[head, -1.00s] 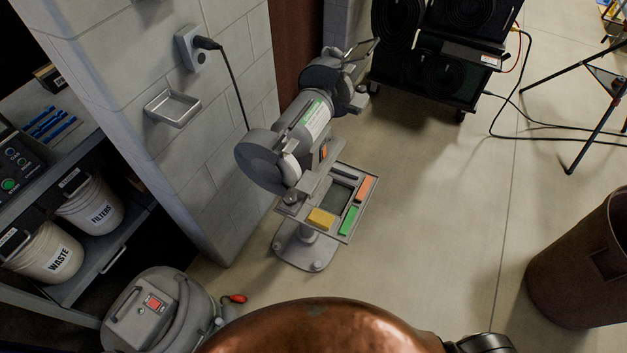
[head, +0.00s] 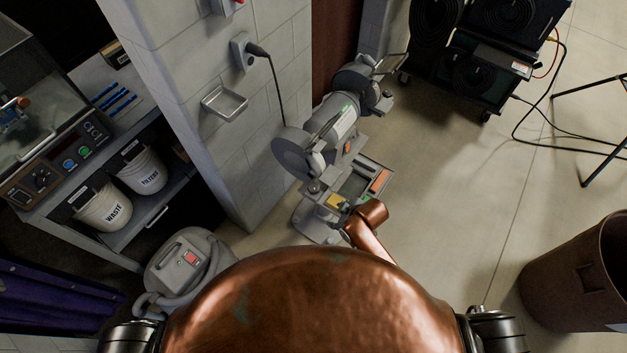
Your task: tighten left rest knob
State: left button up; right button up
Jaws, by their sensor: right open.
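The grey bench grinder (head: 335,122) stands on a pedestal beside the block wall. Its left wheel guard (head: 292,153) faces me, and a small dark round knob (head: 316,187) sits below it by the left rest. My right gripper (head: 344,208) shows small and dark at the near edge of the grinder's tray, just right of and below the knob. It is open and appears apart from the knob. My left gripper is out of view.
The tray (head: 386,170) holds coloured blocks. A grey vacuum (head: 190,262) stands left of the pedestal. A wall dish (head: 224,103) and plugged cord (head: 270,75) are on the wall. A brown bin (head: 575,275) stands at right; the floor between is clear.

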jog(key=s+a+r+n+p, duration=0.1)
jog(key=a+r+n+p, duration=0.3)
jog(key=r, duration=0.8)
jog(key=n+h, duration=0.4)
jog(key=n, duration=1.4)
send_near(314, 187)
jog(key=p+x, duration=0.1)
jog(key=x, duration=0.7)
jog(key=shift+f, duration=0.15)
jog(key=shift+c, duration=0.3)
jog(key=c, duration=1.1)
